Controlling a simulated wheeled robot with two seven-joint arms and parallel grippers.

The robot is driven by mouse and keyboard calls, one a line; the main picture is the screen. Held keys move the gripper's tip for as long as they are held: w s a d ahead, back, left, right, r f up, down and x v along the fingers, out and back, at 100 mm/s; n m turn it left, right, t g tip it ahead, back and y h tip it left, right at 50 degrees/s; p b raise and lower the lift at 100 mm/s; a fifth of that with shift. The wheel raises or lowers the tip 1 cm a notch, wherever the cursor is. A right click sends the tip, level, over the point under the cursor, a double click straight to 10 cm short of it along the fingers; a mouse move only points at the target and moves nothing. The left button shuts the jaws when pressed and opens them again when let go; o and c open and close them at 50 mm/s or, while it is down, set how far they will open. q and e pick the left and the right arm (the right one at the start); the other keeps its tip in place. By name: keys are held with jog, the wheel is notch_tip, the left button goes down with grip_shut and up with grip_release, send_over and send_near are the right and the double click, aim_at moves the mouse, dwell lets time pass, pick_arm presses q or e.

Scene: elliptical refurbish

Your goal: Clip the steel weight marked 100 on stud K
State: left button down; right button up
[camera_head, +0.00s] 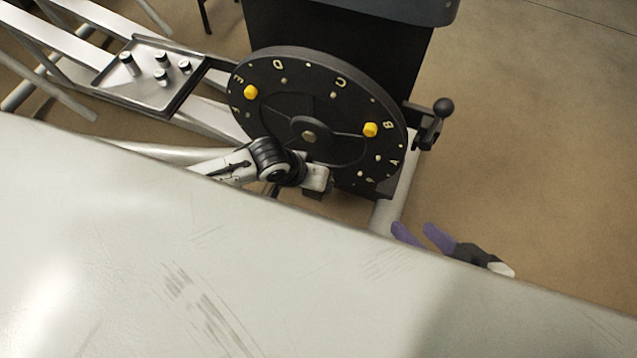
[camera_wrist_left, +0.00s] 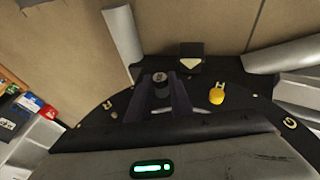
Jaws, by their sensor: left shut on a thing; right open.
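The black disc (camera_head: 300,80) carries pale letters, small studs and two yellow weights (camera_head: 250,92) (camera_head: 370,129); I cannot make out the letter K. My left gripper (camera_wrist_left: 160,100) is shut on a dark cylinder with a grey top, a steel weight (camera_wrist_left: 159,78), held over the disc's lower part in the left wrist view. Its marking is too small to read. In the head view, my left arm crosses in front of the disc's lower edge and the left fingertips are hidden.
A metal tray (camera_head: 112,80) at the upper left holds several steel weights (camera_head: 127,62). A black knob on a lever (camera_head: 443,108) juts out right of the disc. One yellow weight (camera_wrist_left: 217,96) shows beside the held weight. A pale panel (camera_head: 130,240) fills the foreground.

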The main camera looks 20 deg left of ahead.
pick_arm(q)
jog(key=shift+w, duration=0.4)
pick_arm(e)
jog(key=shift+w, duration=0.1)
pick_arm(q)
jog(key=c, duration=1.5)
grip_release()
pick_arm(e)
jog(key=shift+r, duration=0.1)
pick_arm(q)
jog(key=shift+p+v, duration=2.8)
jog(key=shift+v, duration=2.4)
pick_arm(e)
jog(key=shift+s+d+f+m+h, duration=0.15)
jog(key=shift+s+d+h, duration=0.1)
jog(key=shift+d, duration=0.3)
jog(key=shift+s+d+f+m+h, duration=0.1)
jog(key=shift+d+h, duration=0.2)
jog(key=shift+d, duration=0.2)
jog(key=shift+s+d+f+m+h, duration=0.15)
jog(key=shift+s+d+h, duration=0.1)
jog(key=shift+d, duration=0.3)
pick_arm(q)
jog(key=shift+d, duration=0.1)
